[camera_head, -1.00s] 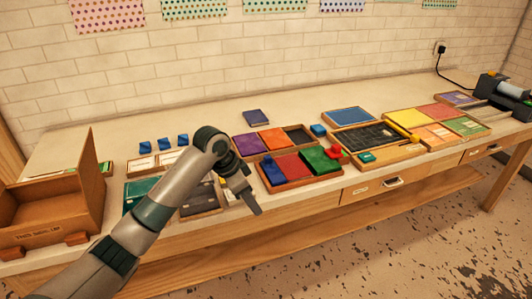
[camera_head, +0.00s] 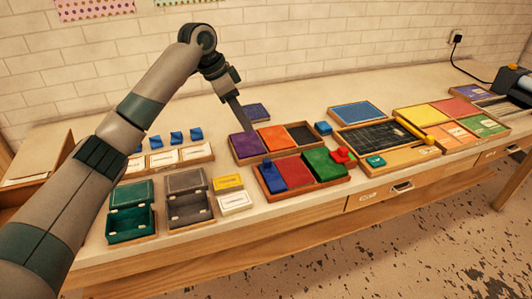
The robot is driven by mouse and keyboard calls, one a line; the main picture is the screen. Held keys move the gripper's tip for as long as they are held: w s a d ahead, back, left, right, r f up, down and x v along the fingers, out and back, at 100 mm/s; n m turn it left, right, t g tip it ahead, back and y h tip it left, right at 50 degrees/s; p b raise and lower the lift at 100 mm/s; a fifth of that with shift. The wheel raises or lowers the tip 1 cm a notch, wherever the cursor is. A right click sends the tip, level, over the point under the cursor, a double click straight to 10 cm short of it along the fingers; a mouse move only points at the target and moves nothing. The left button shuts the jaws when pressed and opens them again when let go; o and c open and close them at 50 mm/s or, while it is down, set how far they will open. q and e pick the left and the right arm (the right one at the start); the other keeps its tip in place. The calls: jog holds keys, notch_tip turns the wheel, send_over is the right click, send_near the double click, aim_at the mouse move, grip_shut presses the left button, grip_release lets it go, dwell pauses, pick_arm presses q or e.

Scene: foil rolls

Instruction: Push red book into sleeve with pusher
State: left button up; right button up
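I cannot make out a clear book, sleeve or pusher. A flat red panel (camera_head: 293,171) lies in a wooden tray between a blue block and a green panel (camera_head: 325,163). The blue block (camera_head: 272,178) with a raised knob stands at that tray's left end. A small red piece (camera_head: 343,157) stands at its right end. My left gripper (camera_head: 241,122) points down over the purple panel (camera_head: 247,144) at the back left tray. It appears as one narrow dark shape, so its opening is unclear. Nothing is visibly held. My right gripper is out of view.
Open green (camera_head: 131,222) and grey (camera_head: 188,207) boxes stand at the front left, beside yellow and white packets (camera_head: 235,203). White cards with blue pieces (camera_head: 177,137) stand behind. A blackboard tray (camera_head: 372,137) and coloured panels (camera_head: 462,105) are right. The table front is bare.

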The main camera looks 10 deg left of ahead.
pick_arm(q)
jog(key=p, duration=0.2)
send_near(267, 160)
jog(key=p+x, duration=0.2)
jog(key=x, duration=0.6)
jog(key=shift+f, duration=0.2)
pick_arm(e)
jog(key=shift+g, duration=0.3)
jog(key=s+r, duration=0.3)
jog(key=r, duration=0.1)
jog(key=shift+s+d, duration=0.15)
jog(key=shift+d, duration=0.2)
pick_arm(q)
jog(key=shift+c, duration=0.3)
grip_shut()
